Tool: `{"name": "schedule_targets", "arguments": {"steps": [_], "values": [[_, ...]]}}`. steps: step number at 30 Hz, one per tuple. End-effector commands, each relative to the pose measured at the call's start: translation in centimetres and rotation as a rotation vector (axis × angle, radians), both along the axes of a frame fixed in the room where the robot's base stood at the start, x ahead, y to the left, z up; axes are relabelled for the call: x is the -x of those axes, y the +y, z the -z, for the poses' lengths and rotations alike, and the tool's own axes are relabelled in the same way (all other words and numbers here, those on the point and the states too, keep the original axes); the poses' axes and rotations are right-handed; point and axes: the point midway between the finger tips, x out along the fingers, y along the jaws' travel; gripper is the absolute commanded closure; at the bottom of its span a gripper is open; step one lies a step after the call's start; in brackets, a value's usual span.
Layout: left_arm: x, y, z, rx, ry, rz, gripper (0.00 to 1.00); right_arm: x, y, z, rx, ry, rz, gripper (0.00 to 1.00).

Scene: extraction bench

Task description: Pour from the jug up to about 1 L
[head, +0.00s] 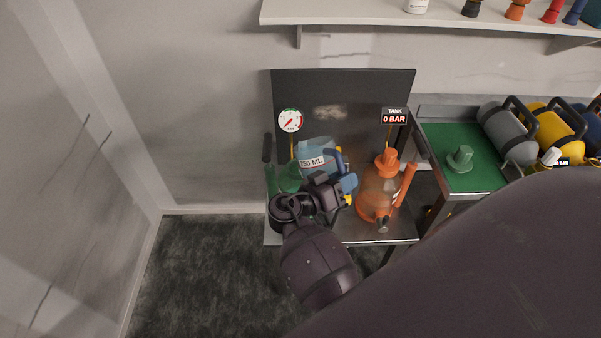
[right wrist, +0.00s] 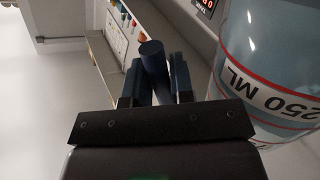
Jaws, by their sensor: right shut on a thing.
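In the head view, a clear pale-blue vessel (head: 316,149) with a label reading about 250 ML stands on the metal bench, partly hidden behind my right arm. My right gripper (head: 346,184) is at its right side. In the right wrist view, the right gripper (right wrist: 152,75) is shut on a blue cylindrical handle (right wrist: 151,54). The clear vessel (right wrist: 285,62), with red lines and the upside-down label, is close to the right of the fingers. The handle's join to the vessel is hidden. My left gripper is not in view.
An orange vessel (head: 377,201) stands right of the gripper, and a green one (head: 286,179) at the left, partly hidden. Behind are a dark panel (head: 345,92), a dial gauge (head: 290,120) and a display reading 0 BAR (head: 395,117). A green-topped bench (head: 445,140) carries several canisters.

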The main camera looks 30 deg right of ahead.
Motion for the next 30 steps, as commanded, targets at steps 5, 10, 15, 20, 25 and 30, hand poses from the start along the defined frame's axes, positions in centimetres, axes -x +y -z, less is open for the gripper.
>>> {"name": "schedule_targets", "arguments": {"steps": [5, 10, 15, 20, 25, 30], "values": [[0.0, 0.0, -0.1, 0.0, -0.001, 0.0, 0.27, -0.1, 0.0, -0.2, 0.003, -0.006, -0.001, 1.0], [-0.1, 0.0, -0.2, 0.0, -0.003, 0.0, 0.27, -0.1, 0.0, -0.4, 0.003, -0.003, -0.001, 1.0], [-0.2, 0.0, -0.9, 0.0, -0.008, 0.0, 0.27, -0.2, 0.0, -0.9, 0.003, 0.016, -0.001, 1.0], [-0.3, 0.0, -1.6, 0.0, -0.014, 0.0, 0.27, -0.3, 0.0, -1.4, 0.003, 0.044, 0.0, 1.0], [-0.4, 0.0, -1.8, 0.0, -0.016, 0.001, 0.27, -0.3, 0.0, -1.6, 0.003, 0.063, 0.0, 1.0], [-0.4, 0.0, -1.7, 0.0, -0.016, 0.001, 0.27, -0.3, 0.0, -1.5, 0.004, 0.064, 0.0, 1.0]]}}
